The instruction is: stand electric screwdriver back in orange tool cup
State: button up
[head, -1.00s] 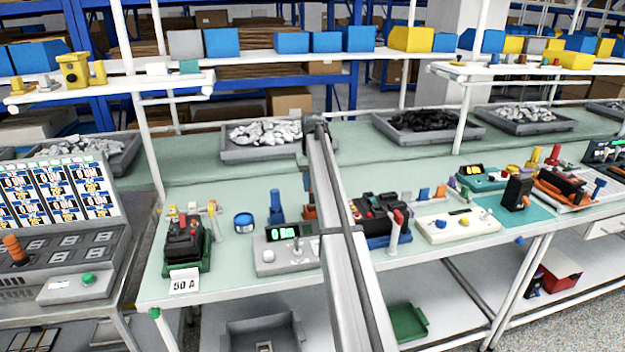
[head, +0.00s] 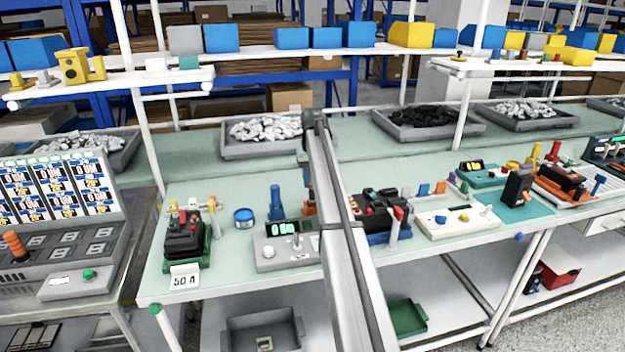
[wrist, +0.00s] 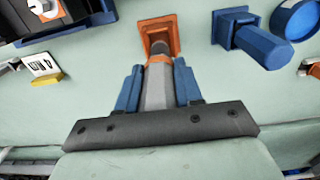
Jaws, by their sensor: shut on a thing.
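My gripper (wrist: 159,88) is shut on the electric screwdriver (wrist: 156,92), with a blue finger on each side of its grey body. The screwdriver has an orange band and a dark end pointing at the orange tool cup (wrist: 158,22). The dark end overlaps the cup's opening in the wrist view; I cannot tell how far it is inside. In the head view the orange cup (head: 309,209) shows only partly beside my arm, which hides much of that spot. The gripper's fingers are not clear there.
A blue holder (wrist: 232,24) stands close right of the cup, with a blue round container (wrist: 297,17) beyond it. A grey meter box (head: 270,253) sits in front, and a black and red breaker on a blue base (head: 388,238) stands to the right.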

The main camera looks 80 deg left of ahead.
jog(key=shift+f, duration=2.75)
dwell(0.6)
jog(key=o, duration=1.1)
notch_tip(320, 180, up, 14)
jog(key=shift+f, duration=0.1)
jog(key=shift+w, duration=0.1)
dwell(0.3)
